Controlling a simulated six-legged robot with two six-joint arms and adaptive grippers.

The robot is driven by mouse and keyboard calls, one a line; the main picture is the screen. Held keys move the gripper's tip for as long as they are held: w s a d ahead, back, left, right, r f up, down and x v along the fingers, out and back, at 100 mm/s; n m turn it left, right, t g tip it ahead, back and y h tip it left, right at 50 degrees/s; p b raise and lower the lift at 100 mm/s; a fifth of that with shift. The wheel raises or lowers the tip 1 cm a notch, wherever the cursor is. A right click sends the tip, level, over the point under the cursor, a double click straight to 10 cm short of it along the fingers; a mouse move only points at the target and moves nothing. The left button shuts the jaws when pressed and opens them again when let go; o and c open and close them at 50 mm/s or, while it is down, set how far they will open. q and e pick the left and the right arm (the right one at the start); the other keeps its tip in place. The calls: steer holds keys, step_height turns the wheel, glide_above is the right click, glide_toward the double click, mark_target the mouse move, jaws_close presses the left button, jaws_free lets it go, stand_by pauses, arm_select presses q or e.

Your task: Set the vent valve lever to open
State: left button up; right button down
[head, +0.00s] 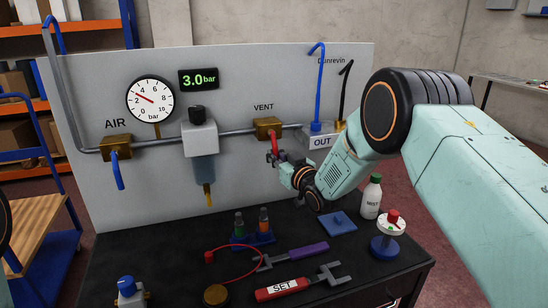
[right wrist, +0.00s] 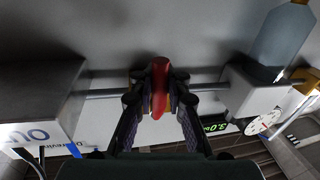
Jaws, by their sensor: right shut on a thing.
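The vent valve (head: 267,126) is a brass block on the grey pipe, under the word VENT. Its red lever (head: 274,145) hangs down from the block, across the pipe. My right gripper (head: 277,158) reaches in from the right and is shut on the lever. In the right wrist view, the red lever (right wrist: 159,80) stands between the two fingers (right wrist: 159,103), crosswise to the pipe behind it. The fingers partly hide the brass block there. My left gripper is not in view.
Left of the vent are a filter (head: 201,138), a gauge (head: 150,99), a display (head: 198,79) reading 3.0 bar and the AIR valve (head: 116,148) with a blue lever. An OUT block (head: 320,136) sits right.

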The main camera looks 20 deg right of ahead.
steer(key=d+r+n+g+h, duration=0.2)
steer(key=d+r+n+h, duration=0.1)
steer(key=n, duration=1.1)
steer(key=shift+d+r, duration=0.75)
steer(key=shift+d, duration=0.5)
steer(key=c, duration=1.8)
jaws_free()
steer(key=o, duration=0.4)
steer(key=shift+s+d+r, duration=0.1)
steer(key=shift+s+r, duration=0.05)
steer(key=shift+r, duration=0.15)
steer(key=shift+o, duration=0.2)
